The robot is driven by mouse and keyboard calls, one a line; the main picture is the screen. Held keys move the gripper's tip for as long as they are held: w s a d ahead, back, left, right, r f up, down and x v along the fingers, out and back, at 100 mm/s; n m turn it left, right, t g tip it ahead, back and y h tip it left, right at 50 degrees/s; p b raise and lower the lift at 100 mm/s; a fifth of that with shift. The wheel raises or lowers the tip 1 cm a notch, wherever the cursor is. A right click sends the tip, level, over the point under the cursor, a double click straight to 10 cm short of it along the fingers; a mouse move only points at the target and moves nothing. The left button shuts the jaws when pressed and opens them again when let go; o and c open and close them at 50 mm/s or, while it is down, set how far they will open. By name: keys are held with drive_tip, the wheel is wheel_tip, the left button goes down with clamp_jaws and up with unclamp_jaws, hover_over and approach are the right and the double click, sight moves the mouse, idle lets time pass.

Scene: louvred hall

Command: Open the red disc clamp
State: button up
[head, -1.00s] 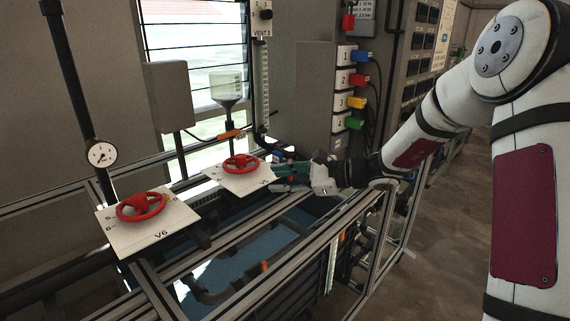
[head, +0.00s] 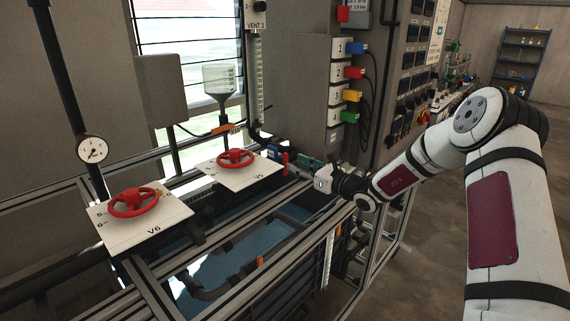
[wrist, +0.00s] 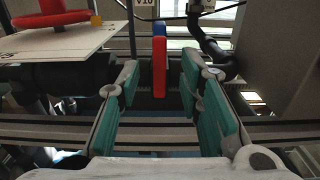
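An upright, narrow red piece (wrist: 159,72) with a blue top shows ahead in the wrist view, centred between my fingers. In the head view this red piece (head: 285,160) stands just left of my gripper (head: 304,165), beside blue parts at the rail. It looks like the red disc clamp edge-on, but its face is hidden. My gripper (wrist: 160,78) is open, its teal-padded fingers on either side of the gap. Nothing is held. The fingers seem short of the red piece and apart from it.
Red handwheels sit on the V5 plate (head: 243,177) and V6 plate (head: 146,226), left of my gripper. The V5 plate's edge is close in the wrist view. Metal rails (head: 212,240) frame a blue basin below. A grey cabinet (head: 305,90) stands behind.

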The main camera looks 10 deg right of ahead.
sight(287, 160)
drive_tip(key=shift+b+x, duration=1.1)
drive_tip(key=shift+x, duration=1.6)
clamp_jaws()
